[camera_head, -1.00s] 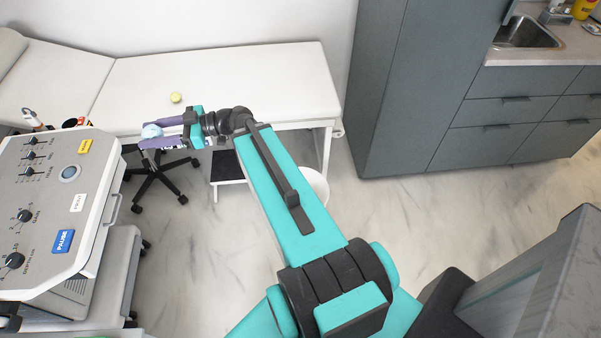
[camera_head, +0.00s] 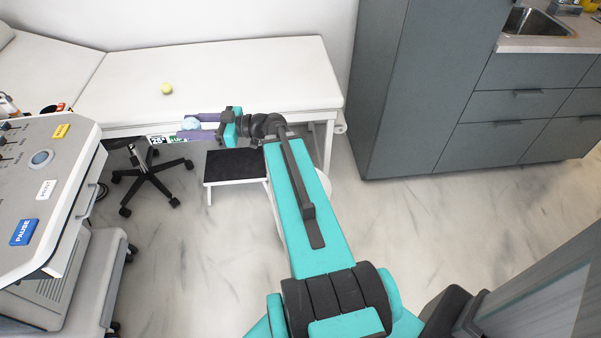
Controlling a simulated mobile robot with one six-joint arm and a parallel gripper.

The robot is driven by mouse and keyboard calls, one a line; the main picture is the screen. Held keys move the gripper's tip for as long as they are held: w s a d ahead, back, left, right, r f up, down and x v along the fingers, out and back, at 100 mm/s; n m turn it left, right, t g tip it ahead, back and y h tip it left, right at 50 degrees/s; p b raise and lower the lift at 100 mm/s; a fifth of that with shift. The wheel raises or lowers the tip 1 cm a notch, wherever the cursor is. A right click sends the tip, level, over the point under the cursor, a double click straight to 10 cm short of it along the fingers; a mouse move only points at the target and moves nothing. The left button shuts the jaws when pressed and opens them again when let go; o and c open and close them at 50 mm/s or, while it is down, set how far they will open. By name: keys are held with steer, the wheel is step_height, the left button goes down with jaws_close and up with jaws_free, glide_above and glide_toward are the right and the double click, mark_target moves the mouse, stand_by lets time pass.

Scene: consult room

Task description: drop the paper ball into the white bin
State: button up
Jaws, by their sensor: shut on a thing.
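The paper ball (camera_head: 191,123), pale bluish-white and crumpled, sits between the purple fingers of my gripper (camera_head: 190,126). My gripper is shut on it and points left, in front of the bed's near edge. The white bin (camera_head: 325,182) stands on the floor to the right of the ball, near the bed's right leg. My arm covers most of it, and only a sliver of its right side shows.
A white bed (camera_head: 240,75) runs along the wall with a small yellow ball (camera_head: 167,89) on it. A black step stool (camera_head: 236,164), a wheeled chair base (camera_head: 152,178) and a control console (camera_head: 40,190) stand at left. Grey cabinets (camera_head: 420,90) stand at right; the floor before them is clear.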

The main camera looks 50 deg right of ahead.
steer(key=s+d+f+m+t+h+b, duration=0.1)
steer(key=s+d+f+m+h+b, duration=0.1)
steer(key=d+f+b, duration=0.8)
steer(key=s+d+f+m+t+h+b, duration=0.1)
steer(key=s+d+f+h+b, duration=0.3)
steer(key=d+f+b, duration=0.7)
steer(key=s+d+f+m+t+h+b, duration=0.1)
steer(key=s+d+f+m+h+b, duration=0.2)
steer(key=s+d+f+b, duration=0.3)
steer(key=shift+s+d+f+m+t+b, duration=0.4)
steer(key=shift+d+f+b, duration=2.15)
steer(key=shift+f+b, duration=1.75)
steer(key=shift+f+b, duration=0.55)
steer(key=shift+f, duration=2.45)
steer(key=o, duration=1.1)
